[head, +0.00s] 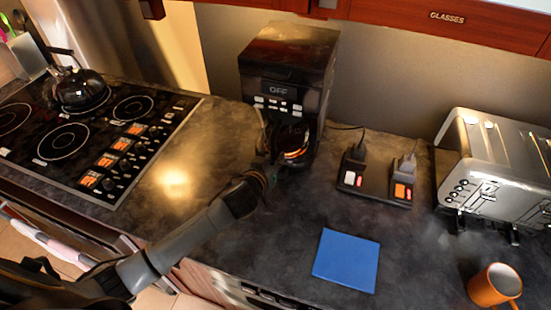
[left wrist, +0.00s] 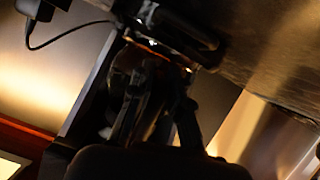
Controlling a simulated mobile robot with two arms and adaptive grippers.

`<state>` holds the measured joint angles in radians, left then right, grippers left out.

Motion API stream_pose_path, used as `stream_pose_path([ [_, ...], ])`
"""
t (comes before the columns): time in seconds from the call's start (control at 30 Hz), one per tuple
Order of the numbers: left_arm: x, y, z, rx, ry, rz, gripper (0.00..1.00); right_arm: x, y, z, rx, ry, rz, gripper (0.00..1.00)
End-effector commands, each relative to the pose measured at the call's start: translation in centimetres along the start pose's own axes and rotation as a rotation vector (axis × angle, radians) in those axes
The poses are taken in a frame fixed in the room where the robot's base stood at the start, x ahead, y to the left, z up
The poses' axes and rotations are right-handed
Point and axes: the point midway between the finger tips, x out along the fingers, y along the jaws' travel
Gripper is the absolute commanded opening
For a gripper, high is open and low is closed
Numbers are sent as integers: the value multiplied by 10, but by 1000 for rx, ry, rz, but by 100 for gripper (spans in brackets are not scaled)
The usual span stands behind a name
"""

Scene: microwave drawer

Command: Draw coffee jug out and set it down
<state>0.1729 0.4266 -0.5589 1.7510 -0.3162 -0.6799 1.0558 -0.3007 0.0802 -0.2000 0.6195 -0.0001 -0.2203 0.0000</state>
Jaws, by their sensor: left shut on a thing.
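The black coffee machine (head: 288,62) stands at the back of the counter with an OFF display on its front. The coffee jug (head: 296,148) sits in the machine's lower bay, partly hidden by my gripper. My left gripper (head: 273,165) is at the front of the bay and is shut on the jug, apparently at its handle. In the dark left wrist view the jug (left wrist: 150,65) shows close up; the exact finger contact is hard to make out there. A blue square mat (head: 346,261) lies flat and empty on the counter. My right gripper is not in view.
A switch block (head: 375,182) with plugs lies right of the machine. A steel toaster (head: 497,165) and an orange mug (head: 495,285) stand at the right. The stove (head: 85,140) with a dark kettle (head: 78,86) is at the left.

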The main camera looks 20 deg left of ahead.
Motion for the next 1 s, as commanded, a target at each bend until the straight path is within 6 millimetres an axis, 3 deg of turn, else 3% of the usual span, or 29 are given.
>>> stream_pose_path([
  [0.03, -2, 4, -9, -1, 13, 10, 0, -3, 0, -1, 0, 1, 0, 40],
  [0.5, -6, 6, -20, 0, 12, 8, 0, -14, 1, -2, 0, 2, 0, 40],
  [1.0, -10, 6, -18, -1, 10, 7, 0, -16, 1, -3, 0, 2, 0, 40],
])
